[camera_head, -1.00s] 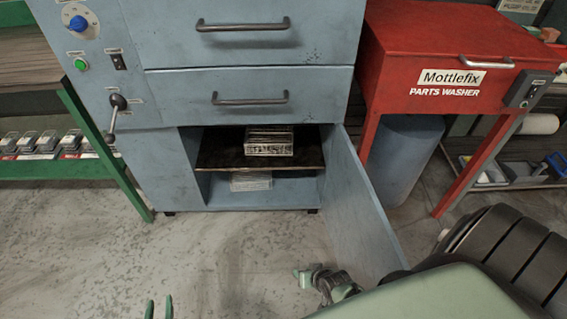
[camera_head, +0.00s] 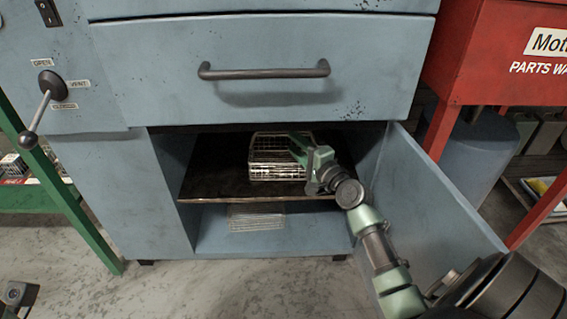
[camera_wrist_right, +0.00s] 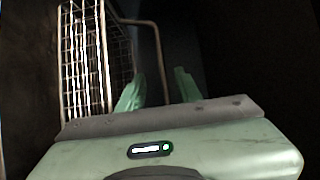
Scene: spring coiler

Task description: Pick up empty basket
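A wire basket (camera_head: 277,172) sits on the upper dark shelf inside the open blue cabinet. I see no contents in it, though my gripper hides part of its right side. My right gripper (camera_head: 300,148) reaches into the cabinet at the basket's right side. In the right wrist view, the basket's mesh (camera_wrist_right: 85,60) is left of my gripper (camera_wrist_right: 158,88). Its fingers are apart, and a bent wire handle (camera_wrist_right: 148,24) runs down between them. I cannot tell whether they touch it.
A flat light mesh item (camera_head: 256,217) lies on the lower shelf. The cabinet door (camera_head: 430,190) stands open to the right, beside my right arm. A closed drawer (camera_head: 262,100) is above the opening. A red parts washer (camera_head: 480,60) stands at right.

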